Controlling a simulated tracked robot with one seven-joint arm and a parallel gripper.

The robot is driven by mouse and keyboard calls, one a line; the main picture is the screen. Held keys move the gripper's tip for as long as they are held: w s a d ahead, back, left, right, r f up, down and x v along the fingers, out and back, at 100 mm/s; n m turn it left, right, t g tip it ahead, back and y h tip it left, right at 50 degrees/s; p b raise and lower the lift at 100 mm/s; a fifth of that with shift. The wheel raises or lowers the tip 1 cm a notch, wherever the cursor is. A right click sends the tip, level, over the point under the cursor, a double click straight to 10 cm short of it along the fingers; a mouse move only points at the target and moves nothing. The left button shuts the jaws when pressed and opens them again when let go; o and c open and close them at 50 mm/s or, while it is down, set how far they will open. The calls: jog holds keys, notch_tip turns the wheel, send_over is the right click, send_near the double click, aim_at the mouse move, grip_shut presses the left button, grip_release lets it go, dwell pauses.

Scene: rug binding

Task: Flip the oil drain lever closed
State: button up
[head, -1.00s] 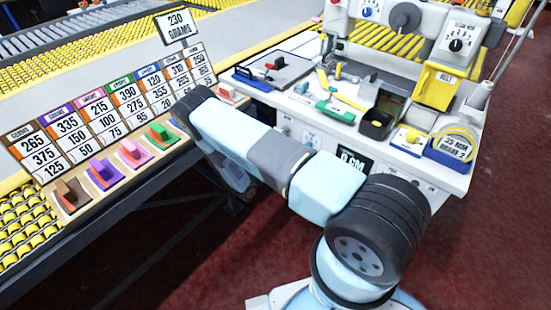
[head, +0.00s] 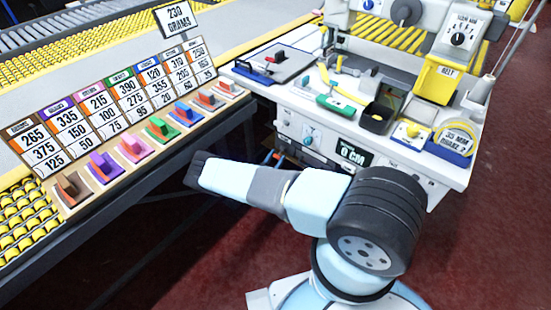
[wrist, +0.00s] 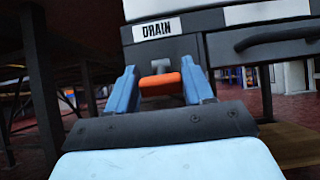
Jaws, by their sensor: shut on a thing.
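The oil drain lever has an orange handle (wrist: 160,84) and shows in the wrist view below a white DRAIN label (wrist: 157,29) on a grey housing. My gripper (wrist: 161,80) has its two blue fingers on either side of the orange handle, shut on it. The handle lies crosswise between the fingers. The lever's base is partly hidden behind the handle and fingers. In the head view my arm reaches low toward the front of the sewing machine table (head: 436,170), and its own links hide most of the gripper area.
A dark drawer front with a handle (wrist: 265,40) is right of the label. Dark table legs (wrist: 40,80) stand at the left of the wrist view. Open red floor (head: 480,260) lies at the right.

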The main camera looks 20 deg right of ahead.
jog(key=shift+s+d+f, duration=0.1)
jog(key=shift+s+f, duration=0.05)
dwell(0.4)
jog(key=o, duration=1)
jog(key=shift+c, duration=0.2)
jog(key=v, duration=1.3)
jog(key=shift+f, duration=0.45)
